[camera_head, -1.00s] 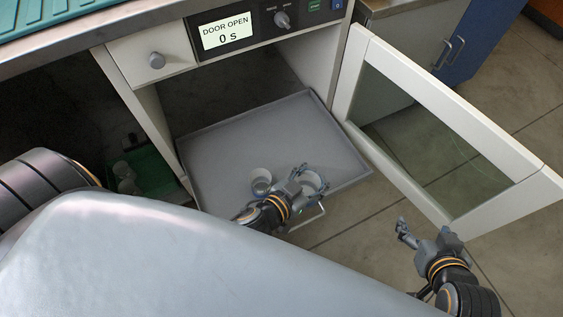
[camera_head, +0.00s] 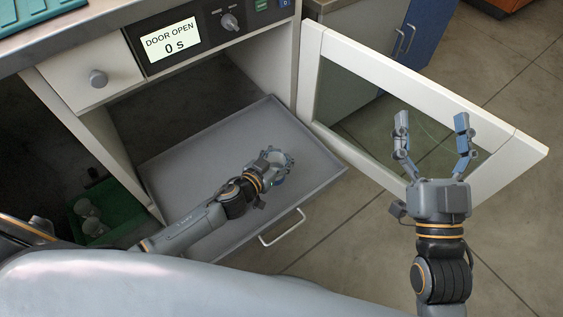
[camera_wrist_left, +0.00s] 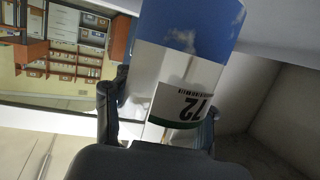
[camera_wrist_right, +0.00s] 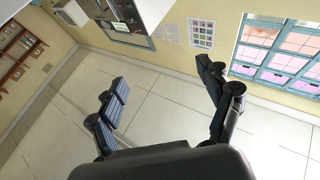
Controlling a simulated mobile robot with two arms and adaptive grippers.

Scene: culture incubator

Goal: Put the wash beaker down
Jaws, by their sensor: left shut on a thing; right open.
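The beaker, clear with a blue upper band and a white numbered label edged in green, fills the middle of the left wrist view (camera_wrist_left: 190,30). My left gripper (camera_head: 279,161) is shut on it, with a finger on either side. In the head view they are over the right part of the grey pull-out tray (camera_head: 215,150). The gripper hides most of the beaker there, and I cannot tell whether its base touches the tray. My right gripper (camera_head: 432,122) is open and empty, raised in front of the open door.
The incubator door (camera_head: 400,80) with its glass pane stands open at the right. The tray's handle (camera_head: 283,228) sticks out at the front. A green crate (camera_head: 122,197) with pale vessels (camera_head: 90,212) stands at the lower left. The tray's left part is bare.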

